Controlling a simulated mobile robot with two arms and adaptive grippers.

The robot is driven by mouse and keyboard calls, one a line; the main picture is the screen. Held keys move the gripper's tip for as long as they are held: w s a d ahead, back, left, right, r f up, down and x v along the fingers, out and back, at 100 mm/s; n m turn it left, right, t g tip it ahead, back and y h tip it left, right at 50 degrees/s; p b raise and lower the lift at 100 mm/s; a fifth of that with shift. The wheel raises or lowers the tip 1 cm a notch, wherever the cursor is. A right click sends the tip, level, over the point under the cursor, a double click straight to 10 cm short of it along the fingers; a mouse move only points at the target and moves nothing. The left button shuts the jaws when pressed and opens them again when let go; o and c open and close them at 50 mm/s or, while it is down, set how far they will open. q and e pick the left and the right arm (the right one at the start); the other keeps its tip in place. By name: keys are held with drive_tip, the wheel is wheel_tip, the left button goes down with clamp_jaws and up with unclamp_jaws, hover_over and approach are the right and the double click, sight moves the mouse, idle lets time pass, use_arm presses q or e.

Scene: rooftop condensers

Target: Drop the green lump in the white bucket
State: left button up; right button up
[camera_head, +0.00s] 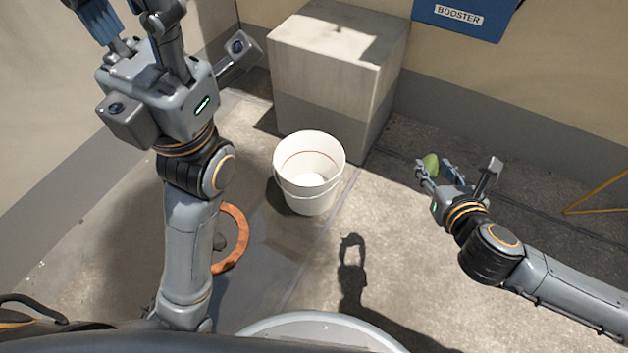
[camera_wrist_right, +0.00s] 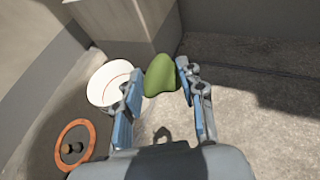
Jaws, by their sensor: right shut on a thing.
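The green lump (camera_head: 431,163) is held between the fingers of my right gripper (camera_head: 439,170), to the right of the bucket in the head view. In the right wrist view the lump (camera_wrist_right: 160,75) sits between the blue fingertips of the right gripper (camera_wrist_right: 160,88). The white bucket (camera_head: 309,187) stands upright on the floor near the middle of the head view and looks empty. It also shows at the left in the right wrist view (camera_wrist_right: 100,95). My left gripper (camera_head: 95,15) is raised at the upper left, its tips cut off by the frame edge.
A concrete block (camera_head: 325,80) stands just behind the bucket. A blue box marked BOOSTER (camera_head: 462,18) is on the back wall. An orange ring (camera_head: 235,240) lies on the floor at left. A yellow bar (camera_head: 598,192) shows at right. The floor between bucket and right gripper is clear.

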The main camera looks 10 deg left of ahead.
drive_tip(key=shift+s+d+r+h, duration=0.1)
drive_tip(key=shift+r+h, duration=0.2)
drive_tip(key=shift+r, duration=0.15)
drive_tip(key=shift+r, duration=0.1)
drive_tip(key=shift+s+d+r, duration=0.15)
drive_tip(key=shift+d+r, duration=0.05)
drive_tip(key=shift+r, duration=0.1)
drive_tip(key=shift+s+d+r+m+p, duration=0.15)
drive_tip(key=shift+s+r+m+p, duration=0.05)
drive_tip(key=shift+s+m+p, duration=0.15)
